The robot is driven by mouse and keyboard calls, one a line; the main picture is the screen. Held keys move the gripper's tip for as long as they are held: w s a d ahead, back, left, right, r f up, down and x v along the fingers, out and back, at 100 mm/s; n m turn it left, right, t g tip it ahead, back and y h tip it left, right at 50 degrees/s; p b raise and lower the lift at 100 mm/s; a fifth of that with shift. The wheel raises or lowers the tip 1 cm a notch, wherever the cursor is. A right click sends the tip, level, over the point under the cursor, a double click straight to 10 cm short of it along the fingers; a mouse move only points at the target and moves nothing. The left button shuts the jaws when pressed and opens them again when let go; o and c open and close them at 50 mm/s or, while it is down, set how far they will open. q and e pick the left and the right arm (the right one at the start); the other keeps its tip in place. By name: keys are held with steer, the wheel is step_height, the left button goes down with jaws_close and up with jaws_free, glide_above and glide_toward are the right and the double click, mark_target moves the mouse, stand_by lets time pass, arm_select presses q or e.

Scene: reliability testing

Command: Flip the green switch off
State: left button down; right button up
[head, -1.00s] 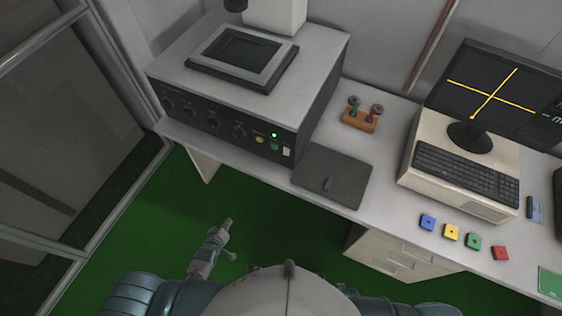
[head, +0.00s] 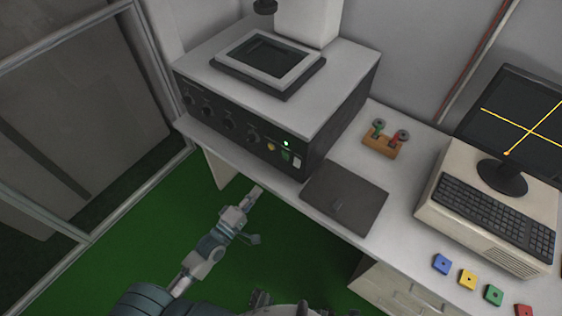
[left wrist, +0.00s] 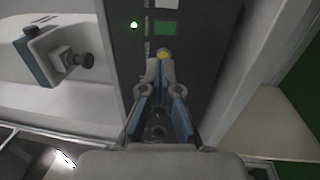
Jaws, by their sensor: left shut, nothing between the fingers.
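The green switch (head: 286,155) is on the dark front panel of the grey machine (head: 330,100), between a yellow button (head: 271,147) and a white switch (head: 297,162). A green light glows above it. In the left wrist view the green switch (left wrist: 166,28) is ahead of the fingertips, just beyond the yellow button (left wrist: 164,54). My left gripper (head: 257,190) is shut and empty, in front of the bench and below the panel in the head view. Its fingers (left wrist: 160,75) point at the yellow button; contact cannot be told. My right gripper is out of view.
A dark flat plate (head: 345,196) lies on the bench beside the machine. Behind it is a wooden block with green and red pegs (head: 383,140). A computer and keyboard (head: 490,220) stand at right, with coloured squares (head: 468,279) in front. Green floor is open below.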

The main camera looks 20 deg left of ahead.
mark_target(285, 155)
arm_select(q)
steer(key=x, duration=1.2)
steer(key=shift+w+a, duration=0.1)
steer(key=shift+w, duration=0.25)
steer(key=shift+w+d+r, duration=0.1)
steer(key=shift+w+d, duration=0.3)
steer(key=shift+w, duration=0.15)
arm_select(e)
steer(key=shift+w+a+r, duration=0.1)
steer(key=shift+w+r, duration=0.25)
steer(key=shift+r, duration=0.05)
arm_select(q)
steer(key=shift+a, duration=0.2)
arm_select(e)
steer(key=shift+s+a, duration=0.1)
